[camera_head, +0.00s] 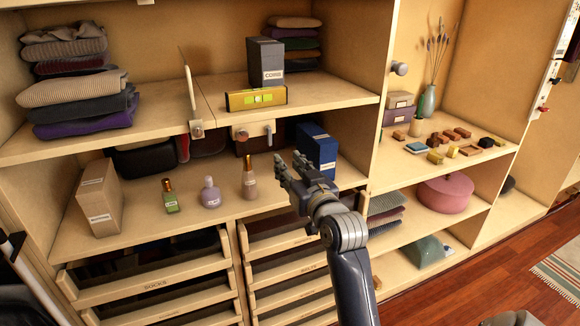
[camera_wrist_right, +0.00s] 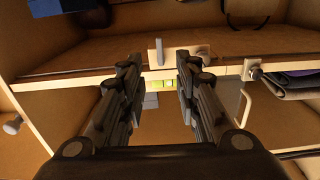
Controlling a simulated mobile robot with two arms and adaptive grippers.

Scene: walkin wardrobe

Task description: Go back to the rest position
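My right gripper (camera_head: 289,160) reaches up in front of the middle shelf of the wardrobe, to the right of a small brown bottle (camera_head: 249,177) and left of a dark blue box (camera_head: 317,150). In the right wrist view its two fingers (camera_wrist_right: 157,75) stand apart with nothing between them, so it is open and empty. My left gripper is not in view.
Green (camera_head: 170,196) and lilac (camera_head: 210,193) bottles and a cardboard box (camera_head: 100,198) share the middle shelf. Slatted drawers (camera_head: 150,285) lie below. A round knob (camera_head: 399,68) sticks out at right.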

